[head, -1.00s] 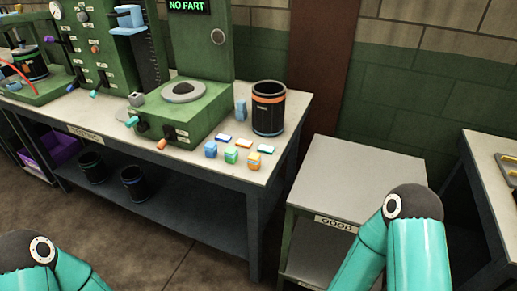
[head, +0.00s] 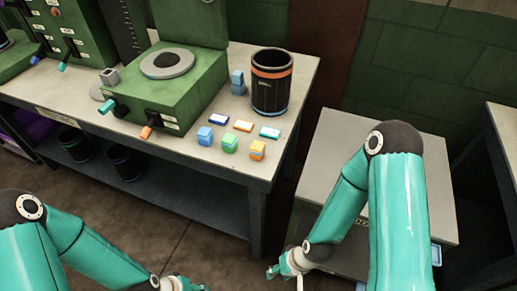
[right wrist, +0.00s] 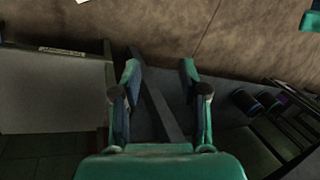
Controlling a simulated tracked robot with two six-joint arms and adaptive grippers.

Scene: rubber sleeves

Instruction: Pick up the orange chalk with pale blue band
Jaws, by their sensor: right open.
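Several small chalk blocks lie on the grey bench top in the head view. An orange block (head: 257,150) is at the front right of the group; its band is too small to read clearly. A flat orange piece with a pale top (head: 243,126) lies behind it. My right gripper (head: 286,277) is low at the bottom of the head view, in front of the bench and well apart from the blocks. In the right wrist view its fingers (right wrist: 160,75) are spread with nothing between them. My left gripper (head: 188,286) is mostly cut off at the bottom edge.
A blue block (head: 204,136), a green block (head: 229,144) and flat blue (head: 218,120) and teal (head: 270,132) pieces lie close by. A black bin with an orange band (head: 271,82) and a green machine (head: 170,92) stand behind. A low grey stand (head: 335,150) is to the right.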

